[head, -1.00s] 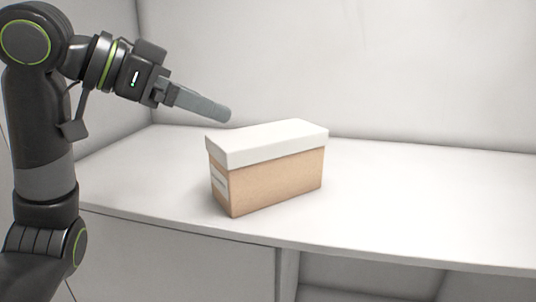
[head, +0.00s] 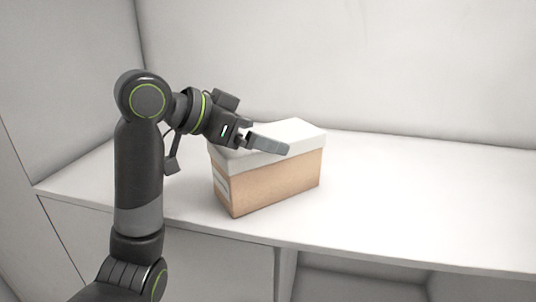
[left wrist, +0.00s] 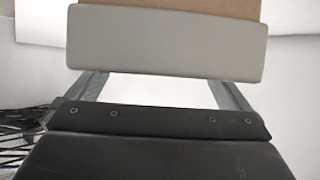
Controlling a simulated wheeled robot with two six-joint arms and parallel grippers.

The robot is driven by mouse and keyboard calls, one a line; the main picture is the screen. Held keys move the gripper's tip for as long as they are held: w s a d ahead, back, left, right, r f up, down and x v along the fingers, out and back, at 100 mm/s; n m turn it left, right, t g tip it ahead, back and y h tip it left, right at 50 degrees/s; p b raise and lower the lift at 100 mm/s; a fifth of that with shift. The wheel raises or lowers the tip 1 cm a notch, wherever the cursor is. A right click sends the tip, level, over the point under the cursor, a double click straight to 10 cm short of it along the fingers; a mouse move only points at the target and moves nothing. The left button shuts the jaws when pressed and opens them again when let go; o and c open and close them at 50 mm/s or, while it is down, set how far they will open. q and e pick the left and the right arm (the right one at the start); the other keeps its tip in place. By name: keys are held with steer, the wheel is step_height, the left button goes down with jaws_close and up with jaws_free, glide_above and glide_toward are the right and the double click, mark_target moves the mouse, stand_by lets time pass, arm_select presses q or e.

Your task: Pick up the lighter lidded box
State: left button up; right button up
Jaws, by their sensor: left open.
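One lidded box (head: 275,186) stands upright on the white counter, with a tan body, a white lid (head: 300,131) and a pale label on its left end. No second box shows for comparison. My left gripper (head: 280,148) is open at the box; one finger overlaps the lid in the head view, the other is hidden. In the left wrist view, the lid (left wrist: 165,42) crosses the upper middle with the tan body (left wrist: 205,5) above it. The two spread fingers run up to the lid, which covers their tips. I cannot tell whether they touch. My right gripper is out of view.
The white counter (head: 430,205) is clear to the right of the box. A wall stands behind it and another at the left. The counter's front edge runs close before the box, with an open space below at right.

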arm_select(q)
steer(key=shift+w+d+f, duration=0.1)
steer(key=shift+d+f, duration=0.05)
steer(key=shift+d, duration=0.15)
steer(key=shift+a, duration=0.1)
steer(key=shift+c, duration=1.1)
steer(key=c, duration=1.2)
steer(key=shift+c, duration=1.1)
